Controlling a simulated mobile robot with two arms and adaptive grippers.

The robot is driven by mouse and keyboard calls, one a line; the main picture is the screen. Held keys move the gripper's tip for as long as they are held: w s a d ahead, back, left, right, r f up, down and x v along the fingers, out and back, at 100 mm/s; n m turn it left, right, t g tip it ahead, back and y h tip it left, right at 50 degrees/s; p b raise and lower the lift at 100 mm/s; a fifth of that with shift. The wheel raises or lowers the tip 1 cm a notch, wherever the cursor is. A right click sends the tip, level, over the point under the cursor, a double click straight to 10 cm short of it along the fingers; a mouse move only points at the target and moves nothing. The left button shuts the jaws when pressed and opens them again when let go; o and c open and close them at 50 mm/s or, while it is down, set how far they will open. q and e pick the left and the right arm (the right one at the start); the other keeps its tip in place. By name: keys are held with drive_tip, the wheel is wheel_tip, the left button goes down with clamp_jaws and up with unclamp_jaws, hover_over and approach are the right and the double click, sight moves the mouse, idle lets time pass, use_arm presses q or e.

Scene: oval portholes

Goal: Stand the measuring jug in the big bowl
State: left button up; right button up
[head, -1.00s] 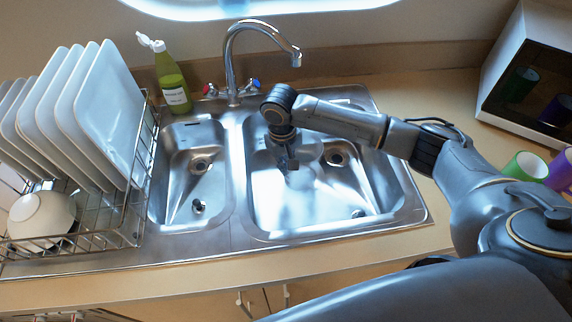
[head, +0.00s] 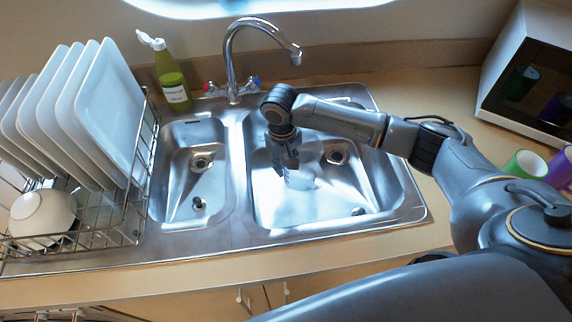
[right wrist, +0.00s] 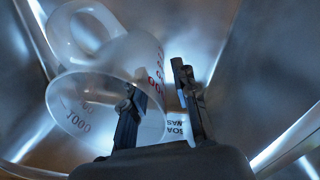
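The measuring jug (head: 302,176) is translucent, with red numerals. It is in the large right-hand bowl (head: 335,210) of the steel sink. In the right wrist view the jug (right wrist: 88,118) has its open mouth facing the camera and its handle at upper left. I cannot tell whether it lies or leans. My right gripper (head: 290,165) is over the jug, partly hiding it in the head view. In the right wrist view its fingers (right wrist: 157,88) are apart; one overlaps the jug's mouth and rim, the other is to the right of the jug. My left gripper is out of view.
A small sink bowl (head: 198,210) is left of the large one. The tap (head: 231,65) arches behind them. A green bottle (head: 173,85) stands at the back. A rack (head: 140,215) of plates is on the left. Green (head: 527,165) and purple cups stand at right.

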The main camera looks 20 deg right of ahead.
wheel_tip(320, 180, up, 12)
drive_tip(key=b, duration=0.1)
drive_tip(key=shift+a+f, duration=0.2)
drive_tip(key=shift+a, duration=0.2)
